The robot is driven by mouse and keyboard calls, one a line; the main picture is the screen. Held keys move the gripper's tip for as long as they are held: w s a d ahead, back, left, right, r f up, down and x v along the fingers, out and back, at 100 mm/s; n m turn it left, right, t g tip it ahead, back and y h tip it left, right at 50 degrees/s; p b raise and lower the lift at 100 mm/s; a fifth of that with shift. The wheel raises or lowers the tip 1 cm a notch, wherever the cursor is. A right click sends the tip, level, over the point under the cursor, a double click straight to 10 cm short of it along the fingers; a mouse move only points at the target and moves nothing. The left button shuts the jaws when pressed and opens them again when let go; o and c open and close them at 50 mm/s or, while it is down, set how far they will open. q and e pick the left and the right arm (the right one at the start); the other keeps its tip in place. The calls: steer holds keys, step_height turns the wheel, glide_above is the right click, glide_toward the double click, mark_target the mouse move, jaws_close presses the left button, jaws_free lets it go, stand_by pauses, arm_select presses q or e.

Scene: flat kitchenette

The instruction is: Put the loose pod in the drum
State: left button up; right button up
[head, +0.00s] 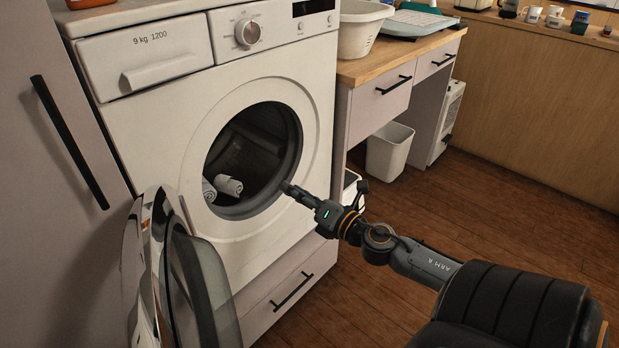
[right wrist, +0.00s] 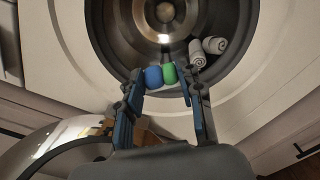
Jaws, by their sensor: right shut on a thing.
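The loose pod (right wrist: 161,75) has a blue side and a green side. In the right wrist view it sits between the fingertips of my right gripper (right wrist: 160,78), which is shut on it. In the head view my right gripper (head: 288,188) is at the right edge of the round opening of the drum (head: 250,150); the pod cannot be made out there. The metal inside of the drum (right wrist: 125,35) lies beyond the pod in the right wrist view. My left gripper is not in view.
White rolled towels (head: 228,186) lie low in the drum, also in the right wrist view (right wrist: 198,54). The washer door (head: 200,285) stands open at the lower left. A counter with a white basin (head: 358,32) is to the right; a white bin (head: 389,150) stands beneath.

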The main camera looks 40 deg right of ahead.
arm_select(q)
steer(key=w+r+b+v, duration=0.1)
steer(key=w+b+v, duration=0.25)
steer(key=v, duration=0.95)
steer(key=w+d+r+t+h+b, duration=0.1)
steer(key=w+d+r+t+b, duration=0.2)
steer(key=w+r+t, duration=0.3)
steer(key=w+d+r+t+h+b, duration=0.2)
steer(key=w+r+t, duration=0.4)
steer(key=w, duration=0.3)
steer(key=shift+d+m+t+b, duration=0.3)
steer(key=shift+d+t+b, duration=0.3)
steer(key=shift+b, duration=0.6)
arm_select(e)
steer(key=w+a+f, duration=0.1)
steer(key=w+f, duration=0.1)
steer(key=w, duration=1.4)
steer(key=w+a+f, duration=0.1)
steer(key=w+f, duration=0.2)
steer(key=w, duration=1.4)
steer(key=shift+a+f, duration=0.3)
steer(key=shift+f, duration=0.05)
